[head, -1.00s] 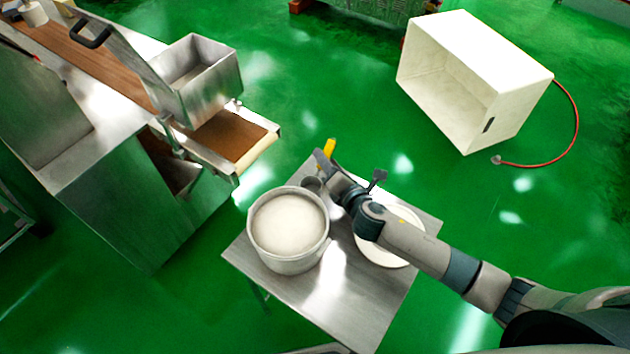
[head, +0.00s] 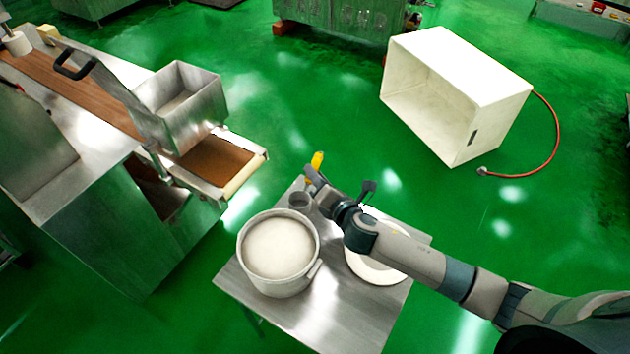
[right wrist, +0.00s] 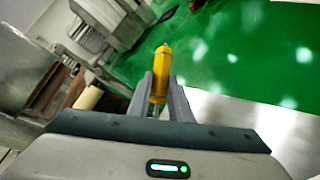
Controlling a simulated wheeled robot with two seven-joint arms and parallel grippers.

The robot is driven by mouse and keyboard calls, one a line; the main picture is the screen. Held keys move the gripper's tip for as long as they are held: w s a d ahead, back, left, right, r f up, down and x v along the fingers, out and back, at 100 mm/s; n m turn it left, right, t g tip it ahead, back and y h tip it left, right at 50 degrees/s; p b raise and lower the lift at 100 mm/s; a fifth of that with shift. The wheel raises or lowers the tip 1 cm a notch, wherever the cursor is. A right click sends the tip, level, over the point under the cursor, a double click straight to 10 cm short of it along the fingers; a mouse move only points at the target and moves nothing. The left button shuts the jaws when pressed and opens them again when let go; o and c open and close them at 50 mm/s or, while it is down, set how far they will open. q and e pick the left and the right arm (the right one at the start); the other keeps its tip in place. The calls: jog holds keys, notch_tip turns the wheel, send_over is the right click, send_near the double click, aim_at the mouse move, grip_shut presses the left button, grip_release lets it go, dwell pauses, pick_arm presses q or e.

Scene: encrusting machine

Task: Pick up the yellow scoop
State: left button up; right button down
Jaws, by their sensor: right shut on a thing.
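The yellow scoop (right wrist: 160,68) stands out between the two fingers of my right gripper (right wrist: 160,98) in the right wrist view. The fingers are shut on its yellow part. In the head view the scoop's yellow end (head: 317,160) shows just beyond my right gripper (head: 310,178), at the far edge of the small metal table. A grey metal cup shape (head: 300,201) shows just below the gripper; I cannot tell if it is part of the scoop. My left gripper is not in view.
A pot of white powder (head: 278,250) stands on the metal table (head: 335,320), close to the gripper. A white plate (head: 362,272) lies partly under my right arm. The machine with its conveyor (head: 215,162) is at left. A white box (head: 460,85) stands on the green floor.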

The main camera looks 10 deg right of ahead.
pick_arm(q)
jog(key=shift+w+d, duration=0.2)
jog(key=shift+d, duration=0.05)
pick_arm(e)
jog(key=s+d+r, duration=0.6)
jog(key=s+r, duration=0.2)
jog(key=s, duration=0.1)
jog(key=shift+s+d+r, duration=0.15)
jog(key=shift+s, duration=0.25)
jog(key=c, duration=2.5)
grip_release()
grip_shut()
